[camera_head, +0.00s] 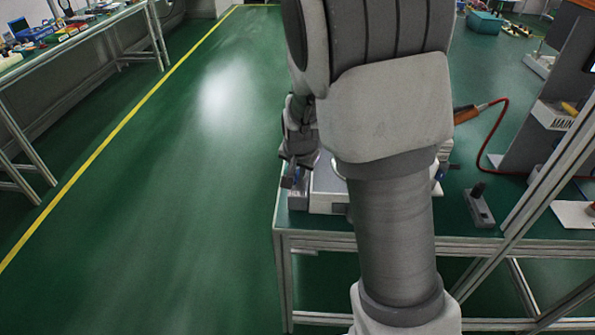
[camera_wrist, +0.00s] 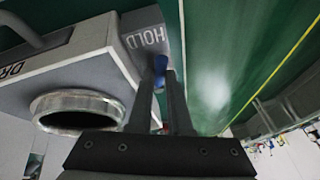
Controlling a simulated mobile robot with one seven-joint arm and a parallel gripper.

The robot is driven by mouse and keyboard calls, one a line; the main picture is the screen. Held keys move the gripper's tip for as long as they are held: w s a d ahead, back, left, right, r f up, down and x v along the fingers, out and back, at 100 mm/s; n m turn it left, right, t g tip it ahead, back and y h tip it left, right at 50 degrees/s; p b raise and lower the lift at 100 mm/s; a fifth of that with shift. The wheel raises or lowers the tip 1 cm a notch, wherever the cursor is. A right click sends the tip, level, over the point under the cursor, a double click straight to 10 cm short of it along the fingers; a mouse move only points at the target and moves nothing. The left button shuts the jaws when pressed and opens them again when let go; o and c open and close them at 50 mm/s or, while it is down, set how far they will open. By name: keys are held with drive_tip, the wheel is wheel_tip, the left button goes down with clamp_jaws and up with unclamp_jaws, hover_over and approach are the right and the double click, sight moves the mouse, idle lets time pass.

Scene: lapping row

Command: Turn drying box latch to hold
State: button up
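The drying box (camera_wrist: 85,65) is a pale box with a dark-lettered front, partly cut off at the left of the wrist view. In the head view, the box (camera_head: 328,190) is mostly hidden behind my arm. Its blue latch (camera_wrist: 160,66) is beside the grey plate marked HOLD (camera_wrist: 146,37). My gripper (camera_wrist: 161,78) has its two fingers close together, one on each side of the blue latch, and appears shut on it. In the head view my gripper (camera_head: 295,160) is at the table's left end. The latch's exact angle is hard to tell.
A round metal ring (camera_wrist: 78,110) projects from the box close to my left finger. On the table, a small dark-handled device (camera_head: 479,205) and an orange-handled tool (camera_head: 466,114) with a red cable lie right of my arm. The green floor (camera_head: 150,200) to the left is clear.

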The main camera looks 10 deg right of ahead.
clamp_jaws()
drive_tip(key=shift+d+f, duration=0.1)
drive_tip(key=shift+d+f+n+b, duration=0.15)
drive_tip(key=shift+n+b, duration=0.25)
drive_tip(key=shift+b, duration=0.7)
drive_tip(key=n+b, duration=0.1)
drive_tip(key=y+b, duration=0.1)
drive_tip(key=b, duration=0.1)
drive_tip(key=shift+s+d+n, duration=0.15)
drive_tip(key=shift+d+n, duration=0.2)
drive_tip(key=shift+n, duration=0.05)
drive_tip(key=shift+r+n+b, duration=0.25)
drive_tip(key=shift+n+b, duration=0.15)
drive_tip(key=o, duration=0.6)
unclamp_jaws()
